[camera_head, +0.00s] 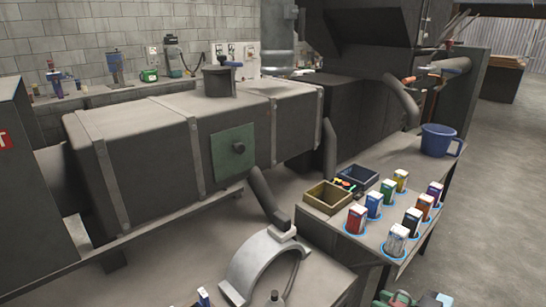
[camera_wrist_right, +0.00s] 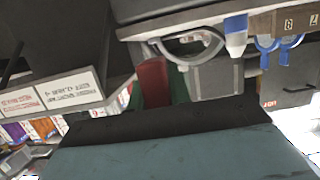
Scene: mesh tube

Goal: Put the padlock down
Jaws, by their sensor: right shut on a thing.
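My right gripper (camera_head: 402,299) seems to show only as a small green and reddish part at the bottom right edge of the head view. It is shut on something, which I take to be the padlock. I cannot tell whether the padlock touches anything below. My left gripper is not in view.
Several coloured boxes stand in rows on the side bench (camera_head: 372,240). A yellow bin (camera_head: 322,207), a dark blue bin and a blue mug (camera_head: 438,141) share it. A large grey arch (camera_head: 250,262) stands at the front. Open floor lies at the right.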

